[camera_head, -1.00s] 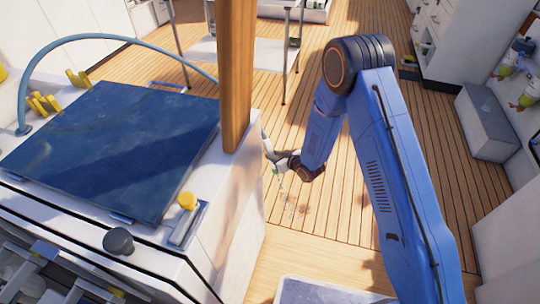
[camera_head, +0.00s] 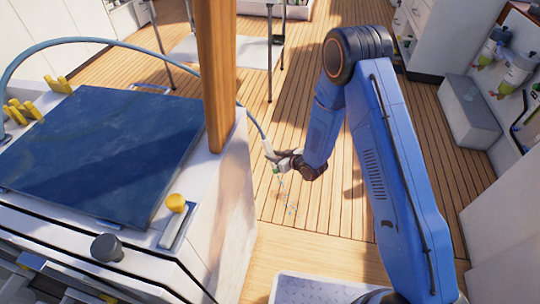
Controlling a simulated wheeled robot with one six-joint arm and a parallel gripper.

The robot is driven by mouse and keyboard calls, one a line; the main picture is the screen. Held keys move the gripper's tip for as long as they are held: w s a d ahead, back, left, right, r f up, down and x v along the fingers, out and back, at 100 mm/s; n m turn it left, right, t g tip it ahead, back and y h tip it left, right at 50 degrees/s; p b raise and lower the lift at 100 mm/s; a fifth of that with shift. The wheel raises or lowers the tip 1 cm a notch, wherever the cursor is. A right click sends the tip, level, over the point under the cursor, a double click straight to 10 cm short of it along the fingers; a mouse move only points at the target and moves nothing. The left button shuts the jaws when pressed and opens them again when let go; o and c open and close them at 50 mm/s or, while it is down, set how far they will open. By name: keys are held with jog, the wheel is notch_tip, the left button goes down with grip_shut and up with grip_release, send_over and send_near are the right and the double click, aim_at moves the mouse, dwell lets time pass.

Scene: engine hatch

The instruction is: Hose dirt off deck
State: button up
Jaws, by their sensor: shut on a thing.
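My gripper (camera_head: 281,158) is shut on the grey-white nozzle (camera_head: 270,151) of a blue hose, in the middle of the picture just right of the white counter. The hose (camera_head: 100,40) arcs from the counter's left side, passes behind the wooden post and comes down to the nozzle. Pale bluish drops or spray (camera_head: 286,200) show below the nozzle, over the planked deck (camera_head: 335,205). A faint darker mark (camera_head: 300,222) lies on the planks there; I cannot tell if it is dirt or wet wood. The jaws are small and partly hidden by my wrist.
A white counter (camera_head: 235,235) with a dark blue hatch lid (camera_head: 95,150) fills the left, with a wooden post (camera_head: 217,80) at its edge. A grey box (camera_head: 470,112) and shelves with bottles stand right. A metal-legged table (camera_head: 240,50) stands behind. Deck between is open.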

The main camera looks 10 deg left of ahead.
jog(key=shift+d, duration=1.5)
jog(key=w, duration=0.8)
jog(key=a, duration=1.5)
jog(key=shift+w, duration=0.25)
dwell(0.9)
jog(key=shift+r, duration=0.1)
dwell(0.7)
notch_tip(320, 180, up, 5)
jog(key=shift+f, duration=0.1)
dwell(0.5)
